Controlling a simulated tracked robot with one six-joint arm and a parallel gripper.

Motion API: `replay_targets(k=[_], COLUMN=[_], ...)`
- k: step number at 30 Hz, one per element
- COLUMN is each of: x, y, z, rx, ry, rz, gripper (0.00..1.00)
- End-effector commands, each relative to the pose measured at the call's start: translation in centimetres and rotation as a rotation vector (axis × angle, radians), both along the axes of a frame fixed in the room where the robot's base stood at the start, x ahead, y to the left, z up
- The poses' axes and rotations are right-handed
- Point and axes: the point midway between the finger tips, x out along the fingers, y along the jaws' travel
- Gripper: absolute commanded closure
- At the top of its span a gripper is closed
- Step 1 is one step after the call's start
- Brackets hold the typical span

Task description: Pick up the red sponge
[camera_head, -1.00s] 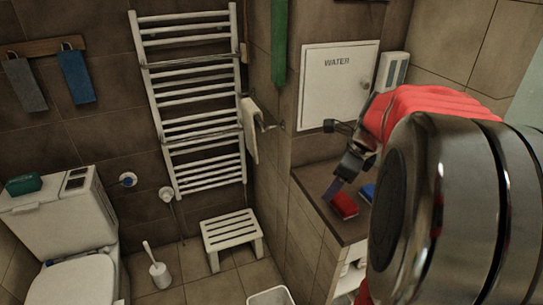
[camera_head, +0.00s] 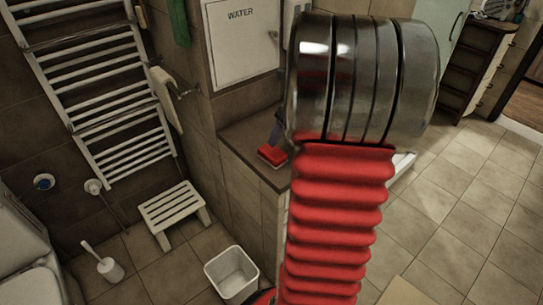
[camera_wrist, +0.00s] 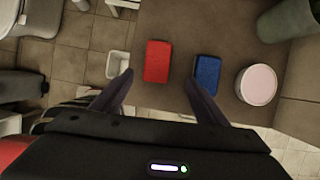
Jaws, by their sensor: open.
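The red sponge (camera_wrist: 157,61) lies flat on a brown counter (camera_wrist: 190,22) in the wrist view. It also shows in the head view (camera_head: 272,155), close to the counter's front edge. My gripper (camera_wrist: 155,92) is open, with one finger on each side of the view. The sponge lies ahead of the gap between the fingertips, nearer the middle of it, and nothing is held. In the head view my arm hides most of the gripper and part of the counter.
A blue sponge (camera_wrist: 207,74) lies right of the red one, by my right finger. A round pale-lidded container (camera_wrist: 256,86) stands farther right, and a grey-green pot (camera_wrist: 289,27) behind. Below the counter are a white bin (camera_head: 232,274) and a white stool (camera_head: 175,212).

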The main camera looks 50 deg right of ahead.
Motion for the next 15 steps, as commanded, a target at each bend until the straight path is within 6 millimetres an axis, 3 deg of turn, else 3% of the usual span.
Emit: replay_targets(k=[9, 15], x=[1.8, 2.4], y=[0.0, -0.1], z=[-4.7, -5.9], rx=[0.003, 0.001], ry=[0.002, 0.000], rz=[0.002, -0.001], gripper=[0.33, 0.33])
